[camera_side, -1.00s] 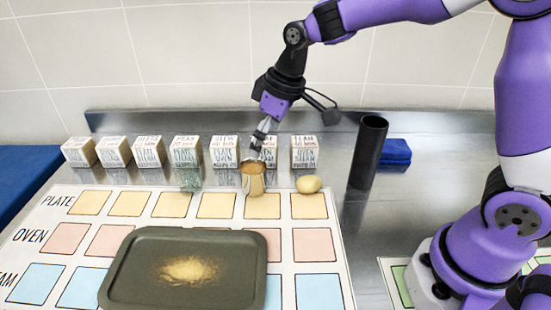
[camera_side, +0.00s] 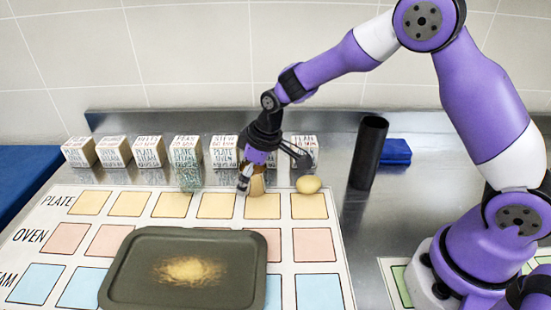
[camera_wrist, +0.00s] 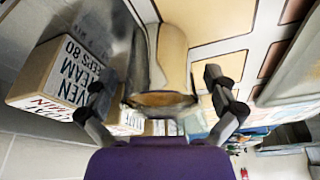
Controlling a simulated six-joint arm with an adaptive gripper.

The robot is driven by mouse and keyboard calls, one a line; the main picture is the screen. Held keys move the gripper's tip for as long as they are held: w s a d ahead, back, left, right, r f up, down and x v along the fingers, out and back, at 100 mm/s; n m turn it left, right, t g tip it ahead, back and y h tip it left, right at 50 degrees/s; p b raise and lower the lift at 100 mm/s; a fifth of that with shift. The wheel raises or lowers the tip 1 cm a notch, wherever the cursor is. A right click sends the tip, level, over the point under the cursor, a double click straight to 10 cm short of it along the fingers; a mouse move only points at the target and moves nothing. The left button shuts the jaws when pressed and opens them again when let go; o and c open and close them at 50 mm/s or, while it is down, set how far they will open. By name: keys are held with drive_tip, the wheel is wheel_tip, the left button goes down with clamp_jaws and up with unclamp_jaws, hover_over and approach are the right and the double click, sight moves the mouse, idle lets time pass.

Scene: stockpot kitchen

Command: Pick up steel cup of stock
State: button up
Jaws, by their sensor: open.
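The steel cup of stock (camera_side: 257,184) stands upright at the top edge of the plate row in the side view, with its upper part partly hidden by my gripper. In the wrist view the cup (camera_wrist: 160,100) shows its rim and brownish stock between my two fingers. My gripper (camera_side: 243,187) is low at the cup, pointing down, with a finger in front of its left side. In the wrist view my gripper (camera_wrist: 155,82) is open, one finger on each side of the cup. I cannot tell whether either finger touches it.
A yellow round item (camera_side: 308,184) sits just right of the cup. Labelled blocks (camera_side: 150,151) line the back, with a clear glass (camera_side: 190,178) before them. A dark tray (camera_side: 185,235) lies in front.

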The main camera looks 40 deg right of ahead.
drive_tip(key=c, duration=1.3)
drive_tip(key=shift+c, duration=0.2)
